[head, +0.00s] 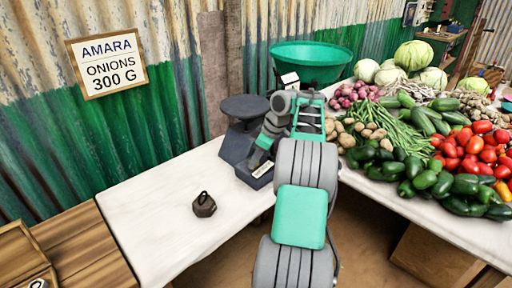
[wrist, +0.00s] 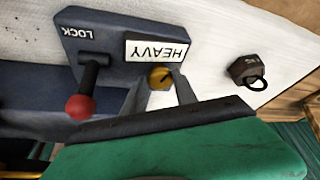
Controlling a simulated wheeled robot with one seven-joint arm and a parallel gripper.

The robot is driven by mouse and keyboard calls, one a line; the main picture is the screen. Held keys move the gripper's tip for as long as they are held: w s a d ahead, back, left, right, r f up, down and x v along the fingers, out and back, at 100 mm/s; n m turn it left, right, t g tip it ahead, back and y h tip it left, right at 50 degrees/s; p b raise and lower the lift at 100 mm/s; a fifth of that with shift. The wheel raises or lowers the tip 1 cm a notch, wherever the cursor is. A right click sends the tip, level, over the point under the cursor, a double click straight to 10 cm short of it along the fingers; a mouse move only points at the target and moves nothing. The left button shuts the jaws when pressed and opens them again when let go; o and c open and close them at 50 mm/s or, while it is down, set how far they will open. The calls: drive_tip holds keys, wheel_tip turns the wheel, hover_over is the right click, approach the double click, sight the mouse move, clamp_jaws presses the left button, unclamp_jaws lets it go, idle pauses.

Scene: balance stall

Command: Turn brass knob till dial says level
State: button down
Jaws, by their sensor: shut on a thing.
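The dark blue-grey balance scale (head: 238,145) stands on the white table, with a round dark pan on top. In the wrist view its front panel (wrist: 110,45) shows upside down. The white dial plate (wrist: 157,51) reads HEAVY. The brass knob (wrist: 160,78) sits beside that plate. My gripper (wrist: 161,86) has its two fingers on either side of the knob, shut on it. A lever with a red ball (wrist: 80,106) stands beside the knob near the word LOCK. In the head view my arm hides the knob.
A dark iron weight with a ring (head: 204,205) stands on the white table (head: 150,215), clear of the scale. Vegetables (head: 425,140) are heaped at the right. A green basin (head: 312,62) is behind the scale. A sign (head: 107,63) reads AMARA ONIONS 300 G.

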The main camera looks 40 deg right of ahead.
sight(264, 167)
drive_tip(key=shift+n+p, duration=0.5)
drive_tip(key=shift+p, duration=0.2)
drive_tip(key=c, duration=1.3)
unclamp_jaws()
drive_tip(key=shift+r, duration=0.1)
drive_tip(key=p+v, duration=0.5)
drive_tip(key=v, duration=0.2)
drive_tip(key=shift+d+r, duration=0.2)
